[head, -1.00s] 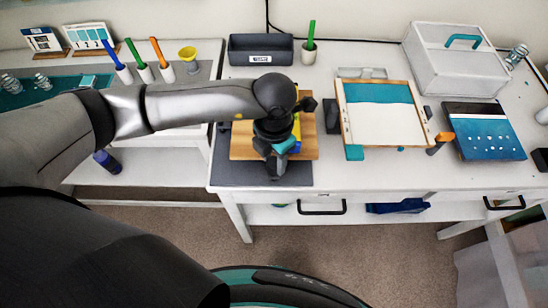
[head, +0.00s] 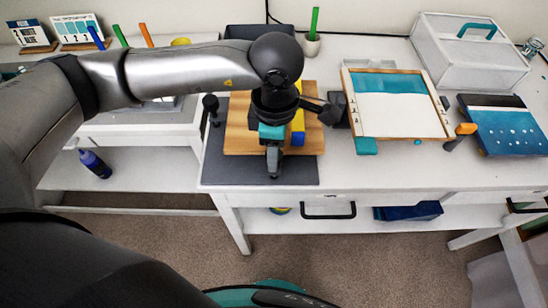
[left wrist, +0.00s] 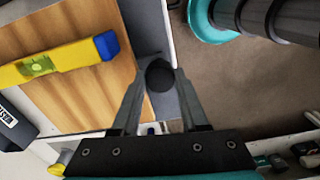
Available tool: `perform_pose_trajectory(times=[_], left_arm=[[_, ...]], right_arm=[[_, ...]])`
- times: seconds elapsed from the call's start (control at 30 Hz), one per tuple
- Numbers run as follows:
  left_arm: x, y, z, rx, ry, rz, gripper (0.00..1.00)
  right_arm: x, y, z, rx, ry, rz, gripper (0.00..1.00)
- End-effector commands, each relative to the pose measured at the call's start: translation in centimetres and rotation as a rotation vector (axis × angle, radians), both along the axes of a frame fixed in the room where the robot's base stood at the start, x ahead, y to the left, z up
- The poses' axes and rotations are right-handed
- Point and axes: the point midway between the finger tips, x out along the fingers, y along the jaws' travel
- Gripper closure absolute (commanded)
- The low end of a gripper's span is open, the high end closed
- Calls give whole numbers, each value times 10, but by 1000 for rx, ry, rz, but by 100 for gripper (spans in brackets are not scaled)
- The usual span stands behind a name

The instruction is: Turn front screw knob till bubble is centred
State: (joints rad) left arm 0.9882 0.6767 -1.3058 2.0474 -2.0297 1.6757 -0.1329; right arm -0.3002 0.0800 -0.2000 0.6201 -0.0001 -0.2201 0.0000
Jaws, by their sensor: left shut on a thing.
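The wooden board (head: 240,135) sits on a dark grey mat (head: 225,172); it also shows in the left wrist view (left wrist: 90,95). A yellow spirit level (left wrist: 75,55) with blue ends lies on the board. Its green vial (left wrist: 40,65) is in sight, but the bubble is too small to place surely. In the head view my arm partly hides the level (head: 298,122). My left gripper (head: 274,172) points down at the board's front edge. In the left wrist view its fingers are shut on the round black front screw knob (left wrist: 160,75). My right gripper is not in view.
Another black knob (head: 211,103) stands at the board's left. A wood-edged frame (head: 442,110) and a blue panel (head: 505,128) lie to the right. A white box (head: 465,60) stands behind. The mat's front strip and the table's front edge are clear.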

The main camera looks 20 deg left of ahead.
Motion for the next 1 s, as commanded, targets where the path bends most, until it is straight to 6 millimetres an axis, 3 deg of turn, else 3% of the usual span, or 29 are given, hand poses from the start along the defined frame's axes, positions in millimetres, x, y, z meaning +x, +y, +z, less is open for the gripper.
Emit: perform_pose_trajectory(times=[0.1, 0.5, 1.0], left_arm=[[0, 0, -7, 3, 1, -110, 100], [-2, 0, -7, 8, 7, -411, 100], [-4, 0, -5, 9, 16, -541, 100]], right_arm=[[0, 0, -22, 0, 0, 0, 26], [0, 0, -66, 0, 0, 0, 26], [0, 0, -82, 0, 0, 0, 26]])
